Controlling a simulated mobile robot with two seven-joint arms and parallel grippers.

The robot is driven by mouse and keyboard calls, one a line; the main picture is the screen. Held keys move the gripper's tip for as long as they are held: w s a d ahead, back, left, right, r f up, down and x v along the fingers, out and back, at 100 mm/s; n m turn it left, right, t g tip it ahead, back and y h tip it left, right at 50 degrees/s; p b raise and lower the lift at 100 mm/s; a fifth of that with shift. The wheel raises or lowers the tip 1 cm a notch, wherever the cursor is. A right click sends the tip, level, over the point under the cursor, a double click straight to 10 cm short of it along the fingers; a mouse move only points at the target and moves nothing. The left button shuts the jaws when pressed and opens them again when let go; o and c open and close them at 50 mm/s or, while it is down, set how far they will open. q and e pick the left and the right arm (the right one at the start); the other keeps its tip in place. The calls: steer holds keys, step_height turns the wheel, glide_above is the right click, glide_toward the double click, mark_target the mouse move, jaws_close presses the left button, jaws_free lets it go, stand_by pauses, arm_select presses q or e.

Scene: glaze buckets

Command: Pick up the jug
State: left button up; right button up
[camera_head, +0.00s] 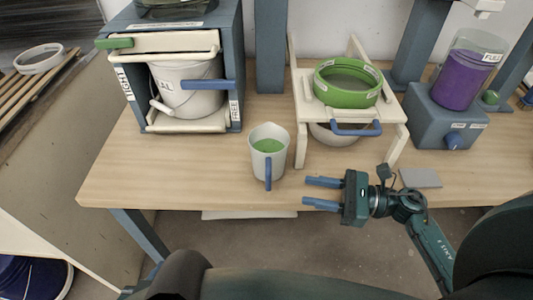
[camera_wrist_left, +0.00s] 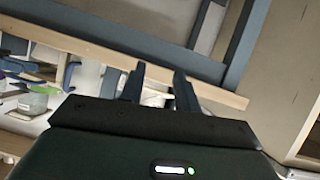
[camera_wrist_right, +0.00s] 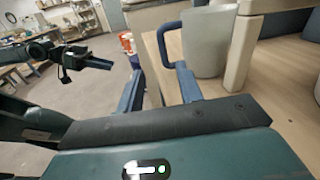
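The jug (camera_head: 281,167) is a pale grey cup holding green liquid, with a blue handle (camera_head: 268,174) facing the table's front edge. It stands upright on the wooden table (camera_head: 180,180). My right gripper (camera_head: 306,191) is open and empty, to the right of the jug and apart from it, its blue fingers pointing left. In the right wrist view the jug (camera_wrist_right: 208,45) and its blue handle (camera_wrist_right: 163,40) show just beyond the open fingers (camera_wrist_right: 158,72). My left gripper (camera_wrist_left: 158,82) is open and empty in the left wrist view; the head view does not show it clearly.
A cream stand (camera_head: 393,110) with a green-rimmed sieve (camera_head: 347,97) stands behind and right of the jug, over a bowl (camera_head: 330,137). A blue cabinet with a white bucket (camera_head: 185,98) is at back left. A purple-filled container (camera_head: 459,80) stands at right.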

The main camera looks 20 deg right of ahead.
mark_target(268, 187)
steer(key=p+x, duration=0.1)
steer(key=x, duration=0.4)
steer(key=shift+a, duration=0.2)
steer(key=shift+w+p+x, duration=0.15)
steer(key=shift+p+x, duration=0.3)
steer(key=shift+x, duration=0.9)
steer(key=shift+w+p+x, duration=0.15)
steer(key=shift+p+x, duration=0.25)
steer(key=shift+x, duration=0.95)
steer(key=shift+d+r, duration=0.1)
steer(key=shift+d, duration=0.05)
steer(key=shift+c, duration=0.2)
jaws_close()
steer(key=shift+r, duration=0.1)
